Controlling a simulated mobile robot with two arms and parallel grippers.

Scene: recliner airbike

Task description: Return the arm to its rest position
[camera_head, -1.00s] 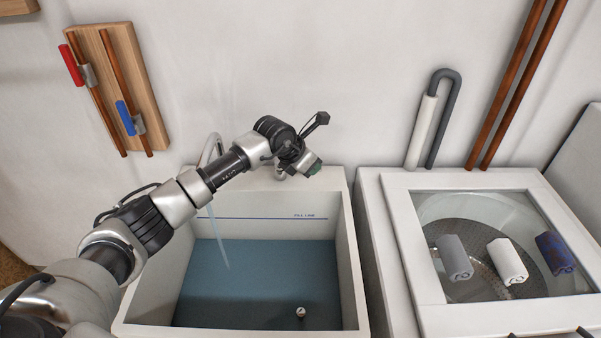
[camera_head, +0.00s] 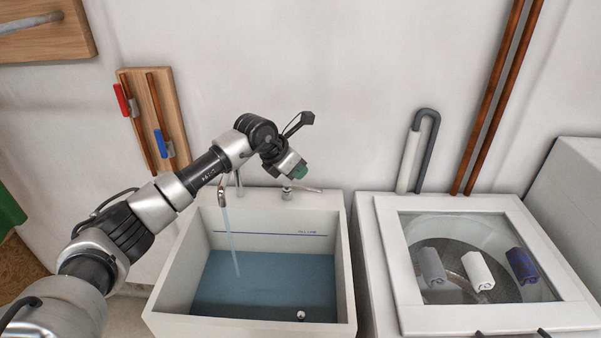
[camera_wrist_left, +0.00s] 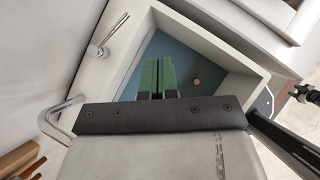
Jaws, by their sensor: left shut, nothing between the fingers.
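My left arm reaches in from the left in the head view, bent over the back left of the sink. My left gripper (camera_head: 300,171) hangs above the sink's back rim, beside the tap lever (camera_head: 300,188). In the left wrist view its green fingers (camera_wrist_left: 157,74) are together with nothing between them. I cannot tell whether the gripper touches the lever. Water runs from the faucet (camera_head: 222,190) into the white sink (camera_head: 346,270), which holds blue-tinted water (camera_head: 265,285) below a fill line.
A washer with a glass lid (camera_head: 385,215) stands right of the sink, with rolled towels (camera_head: 477,270) showing through it. Red and blue valve handles (camera_head: 161,144) are on a wooden board at the left wall. A grey drain hose (camera_head: 431,150) and copper pipes stand behind the washer.

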